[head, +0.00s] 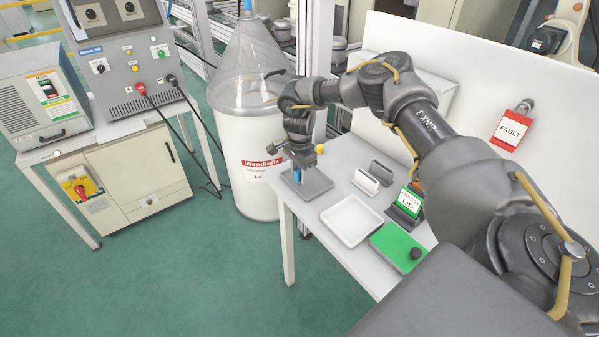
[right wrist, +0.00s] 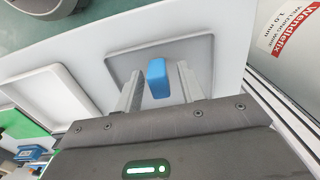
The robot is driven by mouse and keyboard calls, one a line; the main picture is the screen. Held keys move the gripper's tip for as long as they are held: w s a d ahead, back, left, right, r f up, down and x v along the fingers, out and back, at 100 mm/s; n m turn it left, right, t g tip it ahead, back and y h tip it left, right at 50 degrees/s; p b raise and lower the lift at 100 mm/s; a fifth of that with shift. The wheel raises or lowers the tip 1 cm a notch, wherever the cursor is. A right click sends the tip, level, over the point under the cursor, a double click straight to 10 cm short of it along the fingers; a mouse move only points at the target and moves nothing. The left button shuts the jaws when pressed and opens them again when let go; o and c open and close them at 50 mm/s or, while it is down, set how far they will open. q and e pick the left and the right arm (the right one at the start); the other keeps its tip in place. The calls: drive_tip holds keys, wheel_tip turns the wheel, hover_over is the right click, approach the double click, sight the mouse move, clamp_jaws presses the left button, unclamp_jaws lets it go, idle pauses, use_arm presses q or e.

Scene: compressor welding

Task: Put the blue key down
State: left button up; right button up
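The blue key (head: 297,175) is at the grey tray (head: 317,184) at the table's far left corner, under my right gripper (head: 299,168). In the right wrist view the blue key (right wrist: 157,77) stands upright between the two fingers of my right gripper (right wrist: 160,88), over the grey tray (right wrist: 124,62). The fingers are apart, with a gap visible on the right side of the key; they look open around it. Whether the key's lower end touches the tray is hard to see. My left gripper is not in view.
A white tray (head: 351,221) lies beside the grey one, then a green plate (head: 397,246) with a black knob. Grey holders (head: 366,181) and a green-labelled stand (head: 408,201) are behind. A wire drum (head: 252,150) stands left of the table. A red FAULT tag (head: 511,130) hangs on the panel.

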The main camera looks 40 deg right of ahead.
sight(300, 170)
drive_tip(key=shift+r, duration=0.15)
wheel_tip(300, 170, up, 12)
drive_tip(key=b, duration=0.2)
idle(0.4)
drive_tip(key=shift+r, duration=0.15)
